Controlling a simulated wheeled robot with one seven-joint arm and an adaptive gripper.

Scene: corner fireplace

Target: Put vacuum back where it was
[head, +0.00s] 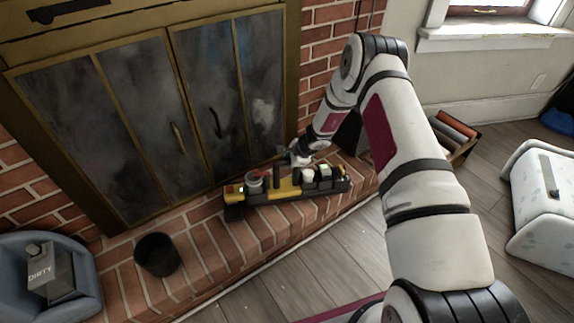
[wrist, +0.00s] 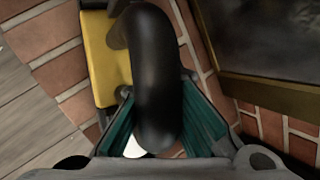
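The thing that seems to be the vacuum is a long yellow-and-black body (head: 266,194) lying on the brick hearth in front of the fireplace, with several attachments along its top. My gripper (head: 299,157) is down over its back side. In the wrist view, a thick black curved handle (wrist: 158,80) rises between the teal finger pads of my gripper (wrist: 158,112). The pads stand apart, one on each side, with light gaps low down. The handle hides their tips, so contact is unclear. Part of the yellow body (wrist: 105,60) shows behind it.
A dark cup-like bin (head: 157,256) stands on the hearth at left. A blue chair-like bowl (head: 82,287) holds a grey "DIRTY" box (head: 50,274). A wooden crate (head: 463,151) and white spotted box (head: 540,207) stand at right. Fireplace doors (head: 140,120) rise behind.

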